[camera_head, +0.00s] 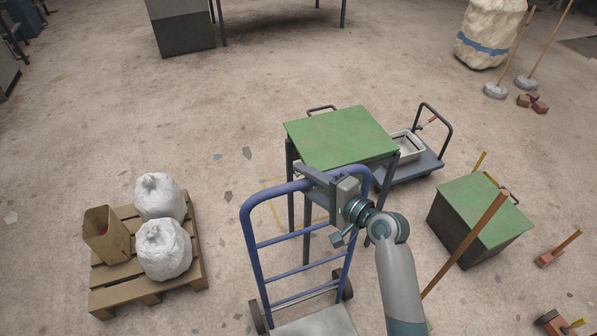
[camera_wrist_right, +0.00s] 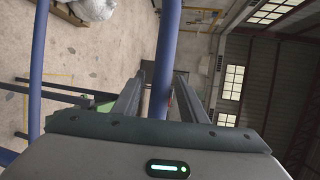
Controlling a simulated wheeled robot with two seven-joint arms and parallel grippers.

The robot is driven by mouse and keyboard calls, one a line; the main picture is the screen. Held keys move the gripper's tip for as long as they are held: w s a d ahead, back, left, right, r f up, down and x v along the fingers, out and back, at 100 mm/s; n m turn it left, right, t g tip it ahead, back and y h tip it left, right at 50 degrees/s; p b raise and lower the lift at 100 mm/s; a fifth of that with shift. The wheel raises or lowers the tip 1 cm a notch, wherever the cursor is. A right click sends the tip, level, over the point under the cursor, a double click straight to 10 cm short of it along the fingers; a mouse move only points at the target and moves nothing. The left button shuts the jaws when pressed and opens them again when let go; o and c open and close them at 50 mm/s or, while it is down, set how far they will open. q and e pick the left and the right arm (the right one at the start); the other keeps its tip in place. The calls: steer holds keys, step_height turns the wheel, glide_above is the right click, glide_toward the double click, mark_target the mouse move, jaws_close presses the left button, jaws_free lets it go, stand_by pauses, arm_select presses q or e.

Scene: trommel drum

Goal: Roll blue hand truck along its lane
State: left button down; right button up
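The blue hand truck (camera_head: 263,243) stands in the lower middle of the head view, with a tall looped handle, cross bars, dark wheels and a grey plate at its foot. My right gripper (camera_head: 318,182) is at the top of its handle. In the right wrist view, the blue handle tube (camera_wrist_right: 163,75) runs between the two dark fingers of my right gripper (camera_wrist_right: 160,90). Gaps show on both sides of the tube, so the fingers are open around it. My left gripper is not in view.
A green-topped table (camera_head: 340,136) stands just behind the hand truck. A pallet (camera_head: 120,290) with white sacks is at left. A grey cart (camera_head: 425,165) and a green-topped box (camera_head: 484,212) are at right. Yellow floor lines (camera_head: 278,212) show behind the truck. Floor between pallet and truck is clear.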

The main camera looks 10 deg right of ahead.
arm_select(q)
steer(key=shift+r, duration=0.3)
arm_select(e)
steer(key=shift+x, duration=1.3)
jaws_close()
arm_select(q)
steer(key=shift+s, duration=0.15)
arm_select(e)
steer(key=shift+f, duration=0.1)
